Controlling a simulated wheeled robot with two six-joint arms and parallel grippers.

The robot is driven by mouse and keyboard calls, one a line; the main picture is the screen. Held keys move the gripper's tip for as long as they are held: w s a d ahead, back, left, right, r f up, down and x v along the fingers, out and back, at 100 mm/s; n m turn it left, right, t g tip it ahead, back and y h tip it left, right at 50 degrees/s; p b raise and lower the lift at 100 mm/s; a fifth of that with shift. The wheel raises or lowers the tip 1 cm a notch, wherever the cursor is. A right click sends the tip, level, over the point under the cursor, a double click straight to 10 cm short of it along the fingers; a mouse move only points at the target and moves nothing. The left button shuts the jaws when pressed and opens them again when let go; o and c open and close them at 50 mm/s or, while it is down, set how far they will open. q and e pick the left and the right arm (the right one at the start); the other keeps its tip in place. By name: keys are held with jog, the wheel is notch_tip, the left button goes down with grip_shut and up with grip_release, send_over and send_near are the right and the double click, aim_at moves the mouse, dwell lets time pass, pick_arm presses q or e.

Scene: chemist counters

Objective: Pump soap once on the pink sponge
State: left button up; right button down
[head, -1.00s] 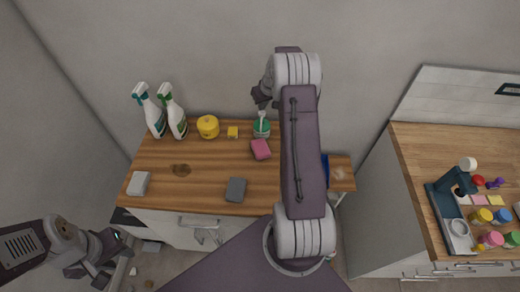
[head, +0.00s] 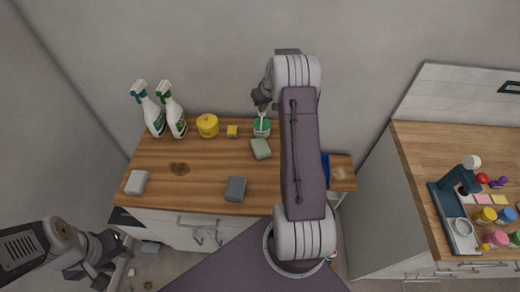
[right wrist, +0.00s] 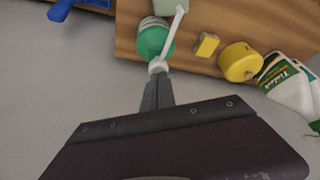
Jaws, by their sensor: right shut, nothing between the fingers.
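The soap dispenser (head: 261,128), a green bottle with a white pump top, stands at the back of the wooden counter. In the right wrist view the bottle (right wrist: 152,40) has its white spout reaching toward the sponge. The sponge (head: 260,149) lies flat just in front of the dispenser and looks pale green now. Only its edge (right wrist: 170,5) shows in the right wrist view. My right gripper (head: 262,103) is shut and empty, its tips (right wrist: 158,72) at the pump head; whether they touch is unclear. My left gripper (head: 92,275) hangs low at the left, away from the counter; its opening is unclear.
Two spray bottles (head: 153,116), a yellow round container (head: 207,125) and a small yellow block (head: 232,131) stand left of the dispenser. A grey sponge (head: 236,188) and a white block (head: 136,182) lie near the front edge. The counter's middle is mostly clear.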

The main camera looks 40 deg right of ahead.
jog(key=shift+s+f, duration=0.1)
jog(key=shift+f, duration=0.4)
jog(key=shift+a, duration=0.1)
jog(key=shift+r+p, duration=0.65)
jog(key=shift+r, duration=0.7)
notch_tip(320, 180, up, 6)
jog(key=p, duration=0.4)
